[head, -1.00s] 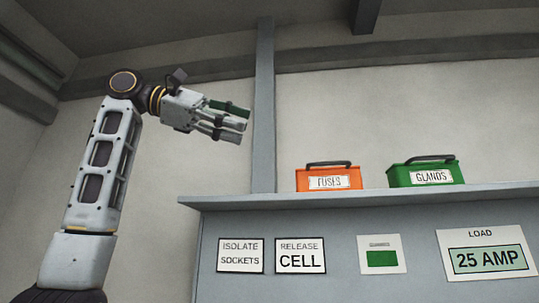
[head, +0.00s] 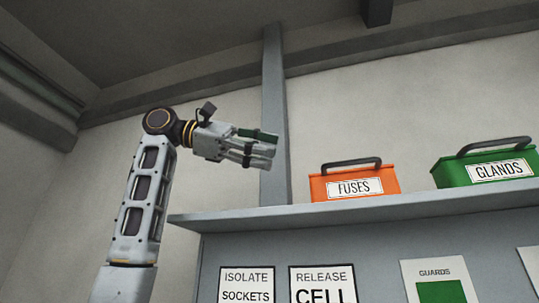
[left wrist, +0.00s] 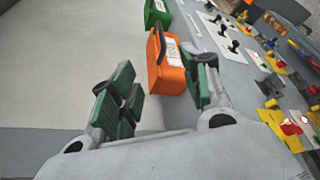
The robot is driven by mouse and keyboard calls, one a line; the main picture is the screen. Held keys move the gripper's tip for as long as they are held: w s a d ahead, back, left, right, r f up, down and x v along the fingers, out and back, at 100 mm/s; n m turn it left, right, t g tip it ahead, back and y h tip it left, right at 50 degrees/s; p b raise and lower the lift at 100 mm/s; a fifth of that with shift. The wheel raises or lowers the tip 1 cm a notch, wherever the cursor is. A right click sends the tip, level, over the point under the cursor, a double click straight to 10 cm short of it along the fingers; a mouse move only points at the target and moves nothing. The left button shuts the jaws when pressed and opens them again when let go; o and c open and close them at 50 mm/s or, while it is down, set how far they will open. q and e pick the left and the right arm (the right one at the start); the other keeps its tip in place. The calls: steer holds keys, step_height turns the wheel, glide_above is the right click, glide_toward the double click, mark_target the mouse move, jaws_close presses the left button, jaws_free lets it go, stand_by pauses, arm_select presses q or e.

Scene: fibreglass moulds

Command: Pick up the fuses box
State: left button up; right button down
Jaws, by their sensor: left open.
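The fuses box is an orange box (head: 354,185) with a dark handle and a white FUSES label. It stands upright on the grey shelf (head: 330,212). It also shows in the left wrist view (left wrist: 165,76), ahead of the fingers and apart from the palm. My left gripper (head: 262,148) is open and empty, above the shelf and to the left of the box in the head view. Its green-padded fingers (left wrist: 158,100) show spread in the left wrist view. My right gripper is not in view.
A green GLANDS box (head: 485,168) stands on the shelf to the right of the fuses box, with a gap between. A grey post (head: 274,110) rises behind the shelf. Signs (head: 247,284) cover the panel below. The left wrist view shows switches and coloured parts beyond the shelf.

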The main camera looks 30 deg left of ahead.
mark_target(328, 164)
arm_select(q)
steer(key=shift+s+r, duration=0.1)
steer(key=shift+s, duration=0.1)
steer(key=shift+s, duration=0.1)
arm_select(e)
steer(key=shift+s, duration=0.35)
arm_select(q)
steer(key=p+x, duration=0.2)
steer(key=x, duration=1.2)
steer(key=shift+r, duration=0.1)
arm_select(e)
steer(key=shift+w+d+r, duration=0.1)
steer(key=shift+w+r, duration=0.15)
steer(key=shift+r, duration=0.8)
arm_select(q)
jaws_close()
